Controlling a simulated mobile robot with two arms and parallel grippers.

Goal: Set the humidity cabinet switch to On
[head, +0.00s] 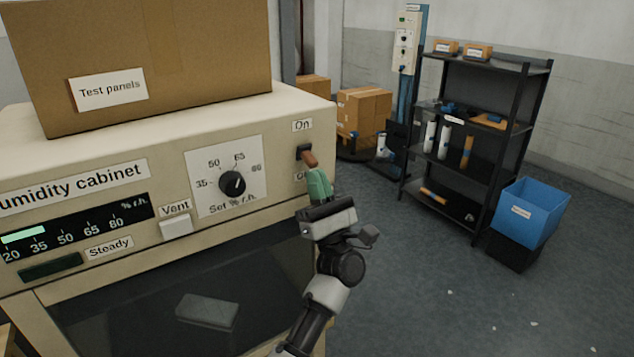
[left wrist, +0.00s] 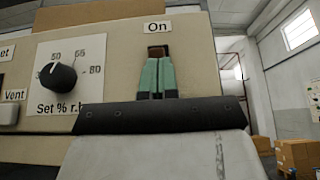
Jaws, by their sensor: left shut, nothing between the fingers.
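The cream humidity cabinet (head: 110,235) fills the left of the head view. Its switch (head: 303,152) is a dark block with a reddish-brown lever (head: 310,160), under the "On" label and above a partly hidden lower label. The lever sticks outward and slants down in the head view. My left gripper (head: 315,173), with green fingers, is shut and empty just below and in front of the lever; whether it touches is unclear. In the left wrist view the closed fingertips (left wrist: 157,60) cover most of the switch (left wrist: 158,50), below the "On" label. My right gripper is not in view.
A set dial (head: 232,183) and Vent button (head: 176,226) are left of the switch. A "Test panels" box (head: 150,55) sits on the cabinet. A black shelf (head: 470,140), blue bin (head: 530,212) and cartons (head: 362,110) stand farther back. Floor right of my arm is clear.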

